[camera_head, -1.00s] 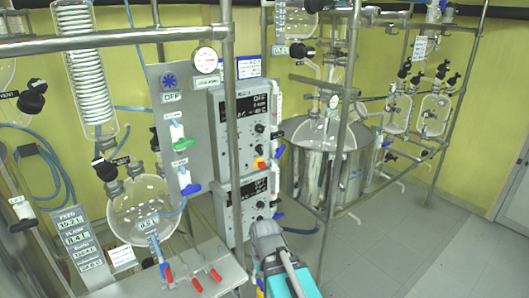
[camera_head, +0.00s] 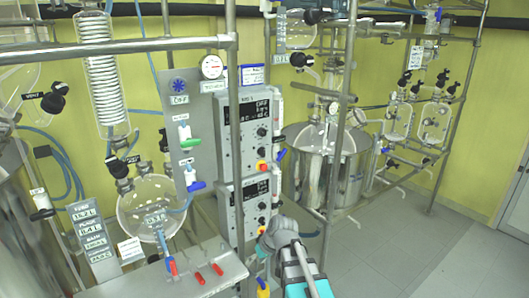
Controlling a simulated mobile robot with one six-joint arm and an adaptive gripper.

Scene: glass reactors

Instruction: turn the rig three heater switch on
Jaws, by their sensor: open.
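Two white control boxes with dark displays and black knobs are stacked on a grey panel behind a steel post. The upper box (camera_head: 233,139) seems to read OFF. I cannot tell from the lettering which box belongs to rig three. My grey and teal arm reaches up from the bottom centre, in front of the lower box. My gripper's fingers do not show.
Steel posts and rails cross in front of the boxes. A glass flask (camera_head: 150,207) and a tray with red-handled valves (camera_head: 201,278) are at left. A steel vessel (camera_head: 308,172) stands right of the boxes. Free floor (camera_head: 415,240) lies at lower right.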

